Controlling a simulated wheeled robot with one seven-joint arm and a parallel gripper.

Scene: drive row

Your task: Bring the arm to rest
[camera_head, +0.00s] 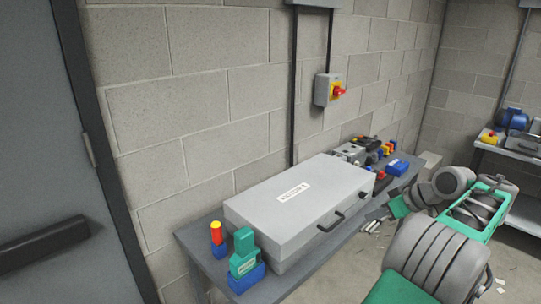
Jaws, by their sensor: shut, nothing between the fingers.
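My arm, grey and green, is folded in the right part of the head view. Its large grey joint is low in the picture, and a green link runs up to smaller grey joints. My gripper (373,224) shows small at the left end of the arm, near the right front edge of the bench (190,239). It is shut and looks empty. It appears beside the bench rather than on it; the exact gap to the edge is hard to tell.
A closed grey case (270,215) with black handles lies on the bench. A green and blue block (244,262) and a red-yellow-blue item (218,239) stand left. A red-yellow switch (330,90) is on the wall. A door (45,130) is left, another bench (510,152) right.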

